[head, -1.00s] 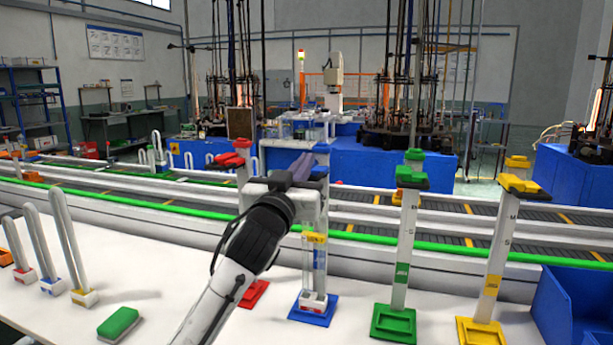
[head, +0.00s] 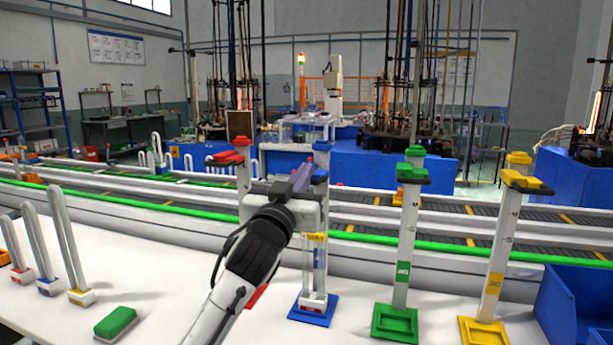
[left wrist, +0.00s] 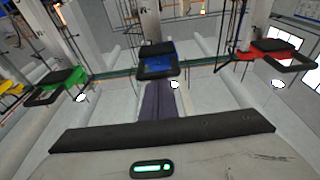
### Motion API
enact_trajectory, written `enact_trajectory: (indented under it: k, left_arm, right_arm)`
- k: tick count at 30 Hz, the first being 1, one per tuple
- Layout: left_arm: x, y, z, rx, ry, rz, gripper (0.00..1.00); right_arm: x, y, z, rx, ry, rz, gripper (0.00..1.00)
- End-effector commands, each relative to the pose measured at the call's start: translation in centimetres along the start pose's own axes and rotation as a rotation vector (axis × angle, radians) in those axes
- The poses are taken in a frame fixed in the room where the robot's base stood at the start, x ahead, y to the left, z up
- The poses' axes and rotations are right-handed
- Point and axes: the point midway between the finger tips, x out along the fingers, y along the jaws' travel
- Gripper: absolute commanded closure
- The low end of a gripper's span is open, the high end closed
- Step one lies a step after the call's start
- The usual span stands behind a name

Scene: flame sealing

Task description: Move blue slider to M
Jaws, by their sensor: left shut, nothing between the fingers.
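The blue slider (left wrist: 157,68) has a dark frame and sits on the post of the blue stand in the left wrist view. In the head view a blue part of it (head: 320,177) shows near the top of that post, beside my fingers. The blue stand's base (head: 303,318) is on the white table. The M mark on this post is hidden by my wrist or too small to read. My left gripper (head: 302,177) is shut and empty, close to the slider in the picture; I cannot tell whether they touch. In the left wrist view its dark finger (left wrist: 155,105) points toward the slider.
A red slider (head: 228,157) stands to the left, green (head: 412,173) and yellow (head: 525,181) ones to the right. M and S marks show on the green and yellow posts. A green block (head: 116,322) and looped pieces (head: 66,245) are on the table's left. A blue bin (head: 580,305) is at right.

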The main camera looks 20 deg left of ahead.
Motion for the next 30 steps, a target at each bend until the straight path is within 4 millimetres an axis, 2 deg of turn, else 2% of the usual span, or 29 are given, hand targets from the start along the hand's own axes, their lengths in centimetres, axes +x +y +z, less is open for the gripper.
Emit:
enact_trajectory:
  k: [1,21,30]
  left_arm:
    - [-0.1,0.0,0.6,0.0,-0.004,-0.001,1.0]
    - [-0.8,0.0,3.2,-0.002,-0.006,0.0,1.0]
    - [-1.1,0.0,4.4,-0.001,-0.005,0.0,1.0]
  right_arm:
    - [0.2,-0.1,0.0,-0.001,0.003,-0.001,0.25]
    - [1.2,-0.5,0.8,-0.005,0.0,-0.009,0.25]
    - [1.6,-0.6,0.6,-0.008,0.013,-0.012,0.25]
